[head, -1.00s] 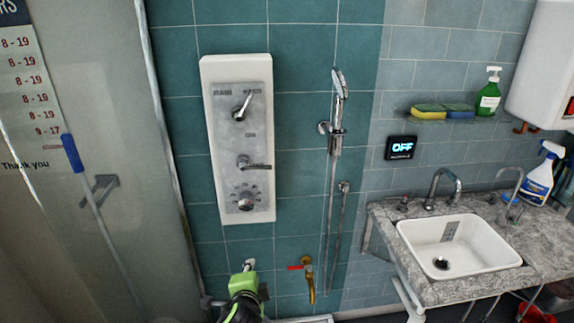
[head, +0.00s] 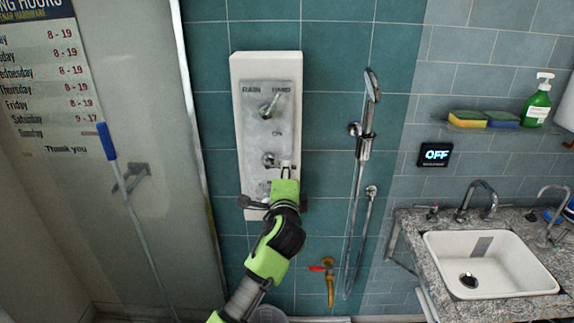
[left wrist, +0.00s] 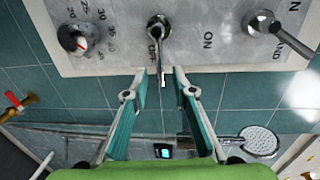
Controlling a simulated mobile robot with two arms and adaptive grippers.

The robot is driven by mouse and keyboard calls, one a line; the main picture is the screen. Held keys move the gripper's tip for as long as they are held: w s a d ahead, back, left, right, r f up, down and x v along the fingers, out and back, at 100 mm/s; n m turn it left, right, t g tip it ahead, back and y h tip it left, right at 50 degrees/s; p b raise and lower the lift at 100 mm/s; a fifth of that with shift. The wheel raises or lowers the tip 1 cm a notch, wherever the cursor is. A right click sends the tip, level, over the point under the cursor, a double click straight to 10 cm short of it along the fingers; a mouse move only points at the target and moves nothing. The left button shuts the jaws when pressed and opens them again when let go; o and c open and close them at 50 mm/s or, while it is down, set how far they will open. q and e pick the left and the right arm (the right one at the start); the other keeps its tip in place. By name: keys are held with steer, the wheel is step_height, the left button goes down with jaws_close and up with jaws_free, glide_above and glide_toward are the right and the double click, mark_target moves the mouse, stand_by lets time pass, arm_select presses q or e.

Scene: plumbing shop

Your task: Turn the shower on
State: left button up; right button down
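The white shower panel (head: 265,68) hangs on the teal tiles with a selector marked RAIN and HAND (head: 271,104), a middle lever (head: 269,159) and a dial at the bottom, partly hidden by my gripper. In the left wrist view the middle lever (left wrist: 158,42) points along the word OFF; ON stands to its right. My left gripper (head: 286,172) is at this lever. Its fingers (left wrist: 162,72) are open, with the lever's end between them; I cannot tell whether they touch. The wall display (head: 434,154) reads OFF. My right gripper is not in view.
The hand shower (head: 372,84) hangs on a rail right of the panel. A yellow pipe with a red handle (head: 329,275) is below. A sink (head: 488,262) in a stone counter stands at the right. A glass pane (head: 130,220) is at the left.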

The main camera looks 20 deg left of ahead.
arm_select(q)
steer(key=shift+p+x, duration=0.3)
steer(key=shift+x, duration=2.15)
jaws_close()
